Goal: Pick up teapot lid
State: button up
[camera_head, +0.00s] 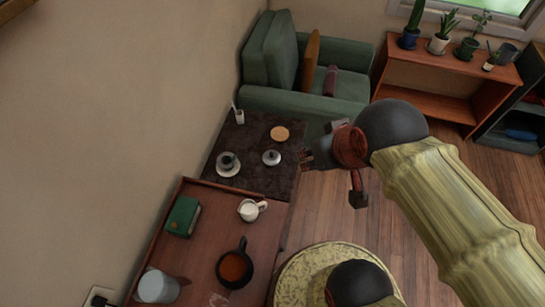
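A small round pale piece with a dark knob-like top (271,157), which looks like the teapot lid, lies on the dark table (256,133) near its right side. My gripper (305,159) is at the right edge of this table, a little to the right of the lid and apart from it in the picture. Its fingers are small and dark here, so I cannot tell whether they are open or shut. Nothing is clearly seen between them. A dark handled pot (235,267) with orange-brown contents stands uncovered on the nearer wooden table.
A dark cup on a saucer (228,165), a tan disc (280,133) and a small white holder (239,117) share the dark table. A green armchair (262,97) stands behind.

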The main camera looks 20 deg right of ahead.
aim_at(271, 157)
jog(key=k+u, duration=0.15)
jog(key=u, duration=0.2)
jog(key=k+j+u, duration=0.15)
jog(key=u, duration=0.2)
jog(key=k+j+u, duration=0.1)
jog(key=u, duration=0.25)
jog(key=z, duration=1.15)
jog(key=i+l+u, duration=0.75)
jog(key=l+u, duration=0.25)
jog(key=l, duration=0.15)
